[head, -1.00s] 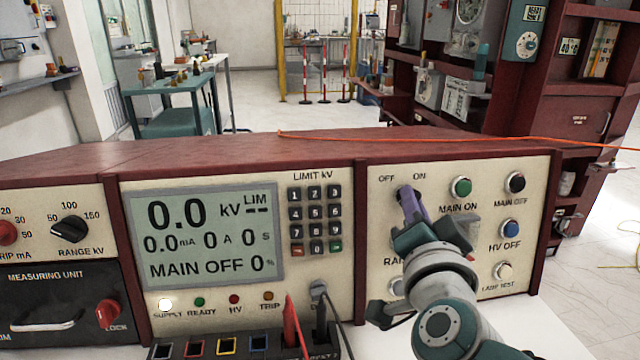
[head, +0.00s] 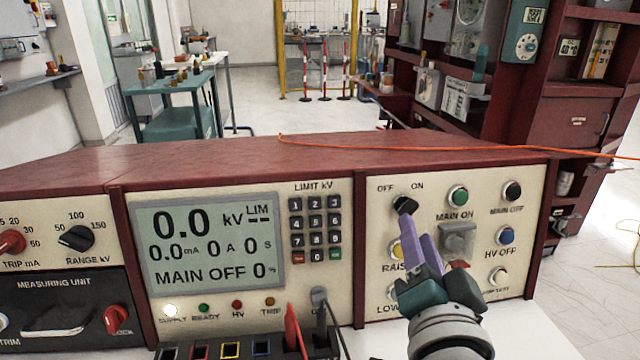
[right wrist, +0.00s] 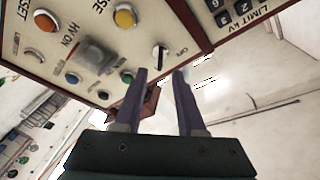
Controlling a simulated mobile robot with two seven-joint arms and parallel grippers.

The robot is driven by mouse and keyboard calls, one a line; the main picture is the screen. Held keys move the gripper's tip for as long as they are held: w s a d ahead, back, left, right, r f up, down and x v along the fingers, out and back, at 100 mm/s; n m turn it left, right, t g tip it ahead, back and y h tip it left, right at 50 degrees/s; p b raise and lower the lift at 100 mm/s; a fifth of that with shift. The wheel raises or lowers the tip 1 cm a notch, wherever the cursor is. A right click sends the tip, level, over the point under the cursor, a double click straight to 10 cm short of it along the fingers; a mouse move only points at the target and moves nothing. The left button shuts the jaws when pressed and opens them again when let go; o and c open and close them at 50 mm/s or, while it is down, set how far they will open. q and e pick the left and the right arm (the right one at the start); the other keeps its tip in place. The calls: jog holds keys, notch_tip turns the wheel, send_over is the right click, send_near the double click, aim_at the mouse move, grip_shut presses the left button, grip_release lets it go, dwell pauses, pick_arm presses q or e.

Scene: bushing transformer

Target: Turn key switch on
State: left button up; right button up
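The key switch (head: 404,205) is a small black knob below the OFF and ON labels, at the upper left of the right control panel. It also shows in the right wrist view (right wrist: 160,55), with a pale line on its face. My right gripper (head: 416,222) is just below and in front of the switch. In the right wrist view its two purple fingers (right wrist: 160,75) are apart with nothing between them. The knob lies beyond the gap, seemingly clear of the fingertips. I cannot tell surely which label the knob points at. My left gripper is not in view.
The display (head: 208,242) reads 0.0 kV and MAIN OFF. Close by are the green MAIN ON button (head: 457,196), a grey square cover (head: 457,240) and the yellow RAISE button (head: 396,249), partly behind my fingers. An orange cable (head: 450,149) crosses the console top.

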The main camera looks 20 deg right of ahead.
jog(key=shift+p+v, duration=0.3)
jog(key=shift+v, duration=1.65)
